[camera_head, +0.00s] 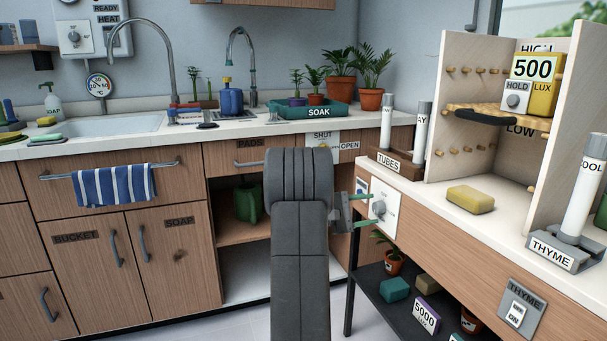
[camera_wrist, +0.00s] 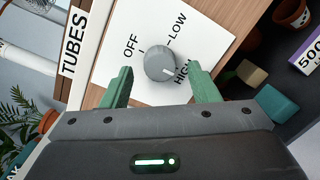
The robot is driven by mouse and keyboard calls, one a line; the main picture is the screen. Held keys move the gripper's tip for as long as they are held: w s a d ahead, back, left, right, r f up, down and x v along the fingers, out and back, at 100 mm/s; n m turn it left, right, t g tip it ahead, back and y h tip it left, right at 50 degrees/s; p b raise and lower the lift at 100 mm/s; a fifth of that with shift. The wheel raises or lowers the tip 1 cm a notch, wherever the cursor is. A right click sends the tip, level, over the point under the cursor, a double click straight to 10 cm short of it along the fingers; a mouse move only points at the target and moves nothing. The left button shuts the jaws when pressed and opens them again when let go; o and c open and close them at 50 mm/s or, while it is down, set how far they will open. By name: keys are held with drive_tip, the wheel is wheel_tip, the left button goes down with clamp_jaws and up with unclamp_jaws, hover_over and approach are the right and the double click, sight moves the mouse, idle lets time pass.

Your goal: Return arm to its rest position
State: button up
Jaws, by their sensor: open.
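My gripper (camera_head: 361,210) is at the front of the right-hand bench, with its green fingers pointing right at a white dial panel. In the wrist view my gripper (camera_wrist: 161,88) is open, its two fingers apart on either side of a round grey knob (camera_wrist: 160,62). The knob sits on a white plate (camera_wrist: 205,30) marked OFF, LOW and HIGH, and its pale mark points towards HIGH. Whether a finger touches the knob is not clear. The knob also shows in the head view (camera_head: 379,208). My dark arm covers part of the lower cabinets.
A TUBES rack (camera_head: 393,165) stands above the panel. A yellow sponge (camera_head: 470,199) and a pegboard stand with a LUX meter (camera_head: 532,85) are on the bench. A dark lower shelf (camera_head: 375,290) holds pots and blocks. Floor shows at lower left.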

drive_tip(key=p+v, duration=0.4)
drive_tip(key=v, duration=0.9)
drive_tip(key=b+x, duration=0.4)
drive_tip(key=x, duration=1)
drive_tip(key=shift+d+b, duration=0.35)
drive_tip(key=n+p, duration=0.2)
drive_tip(key=shift+a+r+p, duration=0.25)
drive_tip(key=shift+p, duration=0.05)
drive_tip(key=n+p, duration=0.4)
drive_tip(key=shift+f+n+h, duration=0.1)
drive_tip(key=shift+n+h, duration=0.2)
drive_tip(key=shift+n, duration=0.1)
drive_tip(key=n+p, duration=0.3)
drive_tip(key=n, duration=0.1)
drive_tip(key=shift+t, duration=0.4)
drive_tip(key=n+p, duration=0.2)
drive_tip(key=n, duration=0.1)
drive_tip(key=n+p, duration=0.3)
drive_tip(key=shift+s+d+f+n+t, duration=0.1)
drive_tip(key=shift+s+n+t, duration=0.1)
drive_tip(key=shift+n+t, duration=0.15)
drive_tip(key=n+p, duration=0.1)
drive_tip(key=n, duration=0.1)
drive_tip(key=n+p, duration=0.1)
drive_tip(key=n, duration=0.1)
drive_tip(key=shift+f+n+t+p, duration=0.2)
drive_tip(key=shift+n+t+p, duration=0.05)
drive_tip(key=shift+t+p, duration=0.1)
